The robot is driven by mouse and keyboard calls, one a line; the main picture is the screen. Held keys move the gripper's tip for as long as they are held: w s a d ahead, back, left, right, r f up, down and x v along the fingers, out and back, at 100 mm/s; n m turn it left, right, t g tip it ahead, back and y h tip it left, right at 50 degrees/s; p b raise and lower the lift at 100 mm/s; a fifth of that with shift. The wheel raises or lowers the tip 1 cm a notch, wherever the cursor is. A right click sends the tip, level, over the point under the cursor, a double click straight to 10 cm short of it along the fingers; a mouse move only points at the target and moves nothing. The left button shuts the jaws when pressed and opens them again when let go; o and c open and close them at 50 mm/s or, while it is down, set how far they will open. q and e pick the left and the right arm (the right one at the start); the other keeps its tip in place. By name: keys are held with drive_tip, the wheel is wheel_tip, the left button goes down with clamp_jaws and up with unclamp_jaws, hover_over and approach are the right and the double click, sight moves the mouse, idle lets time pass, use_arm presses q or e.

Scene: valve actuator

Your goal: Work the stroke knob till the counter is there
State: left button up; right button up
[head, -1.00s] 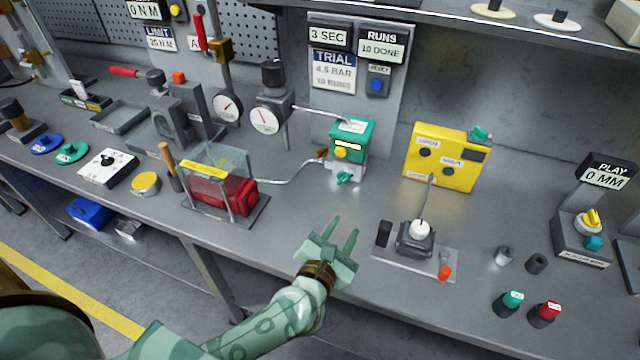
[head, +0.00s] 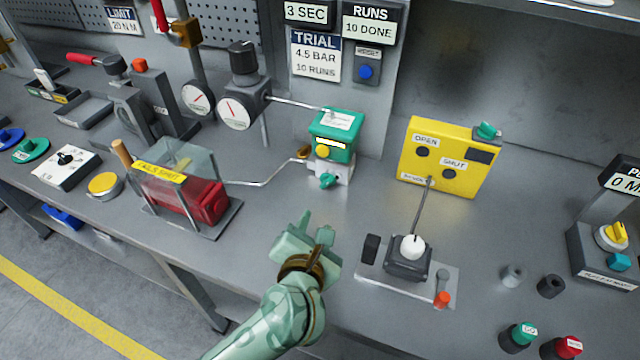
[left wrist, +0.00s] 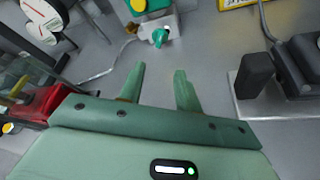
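No knob label reading "stroke" is legible. Candidates are a teal knob (head: 328,181) on the valve below the green box (head: 334,137), a teal knob (head: 488,131) on the yellow OPEN/SHUT box (head: 433,170), and a yellow knob (head: 612,233) on the stand at right. The RUNS counter (head: 369,24) reads 10 DONE; the play display (head: 622,182) is cut off, showing 0 M. My left gripper (head: 314,227) is over the bench, in front of the valve and apart from it. In the left wrist view its fingers (left wrist: 158,74) are apart with nothing between. My right gripper is not in view.
A black block with a white knob (head: 411,247) stands on a plate right of my gripper. A red part under a clear cover (head: 205,203) is at left. Gauges (head: 238,112) stand behind. Green and red buttons (head: 522,335) are at front right. Bench between is clear.

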sight(328, 183)
use_arm(q)
drive_tip(key=b+x, duration=0.4)
drive_tip(key=x, duration=1.2)
drive_tip(key=shift+d+f, duration=0.1)
drive_tip(key=shift+w, duration=0.1)
drive_tip(key=shift+c, duration=0.3)
